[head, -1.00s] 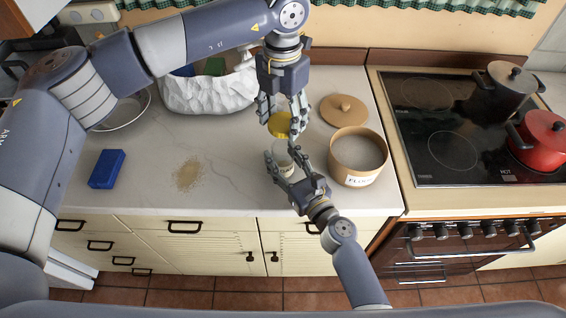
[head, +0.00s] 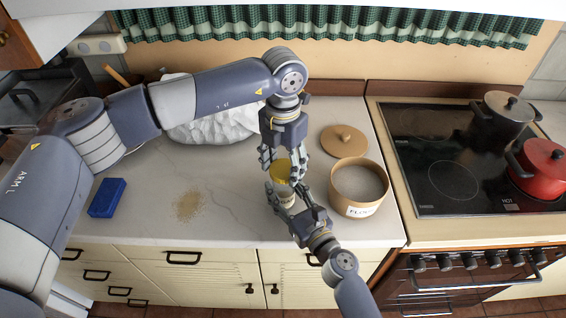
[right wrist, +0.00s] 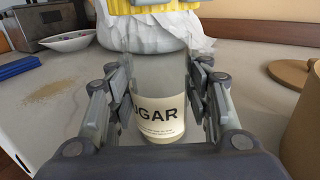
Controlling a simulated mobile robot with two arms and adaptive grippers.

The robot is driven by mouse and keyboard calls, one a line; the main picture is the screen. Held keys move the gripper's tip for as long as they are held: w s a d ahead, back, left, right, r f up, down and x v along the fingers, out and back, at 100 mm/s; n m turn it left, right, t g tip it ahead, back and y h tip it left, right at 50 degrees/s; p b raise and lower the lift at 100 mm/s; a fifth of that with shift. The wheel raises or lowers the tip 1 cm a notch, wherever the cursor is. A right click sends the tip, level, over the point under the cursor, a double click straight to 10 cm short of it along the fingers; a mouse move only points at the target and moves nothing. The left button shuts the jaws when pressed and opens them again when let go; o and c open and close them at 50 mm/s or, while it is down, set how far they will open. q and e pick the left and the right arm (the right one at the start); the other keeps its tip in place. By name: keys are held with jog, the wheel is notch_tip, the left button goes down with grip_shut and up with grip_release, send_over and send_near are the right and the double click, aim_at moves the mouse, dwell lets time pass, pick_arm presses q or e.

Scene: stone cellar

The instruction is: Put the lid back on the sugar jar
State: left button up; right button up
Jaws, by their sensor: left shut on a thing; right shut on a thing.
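The sugar jar (right wrist: 160,118) is clear glass with a cream label and stands upright on the worktop. My right gripper (head: 283,194) is shut around its sides, with fingers at both sides in the right wrist view (right wrist: 158,85). The gold lid (head: 281,171) is held by my left gripper (head: 283,165), which comes down from above and is shut on it. In the right wrist view the ridged yellow lid (right wrist: 125,7) shows at the top edge, above the jar's open mouth and apart from it. Fingers hide part of the jar in the head view.
An open flour canister (head: 357,207) stands close right of the grippers, its wooden lid (head: 344,140) behind it. A white bag (head: 205,125) is behind left. A blue sponge (head: 107,198) and a spilled powder patch (head: 188,206) lie left. The hob (head: 450,165) with pots is right.

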aim_at(284, 191)
pick_arm(q)
jog(key=shift+f, duration=0.85)
jog(key=shift+f, duration=0.6)
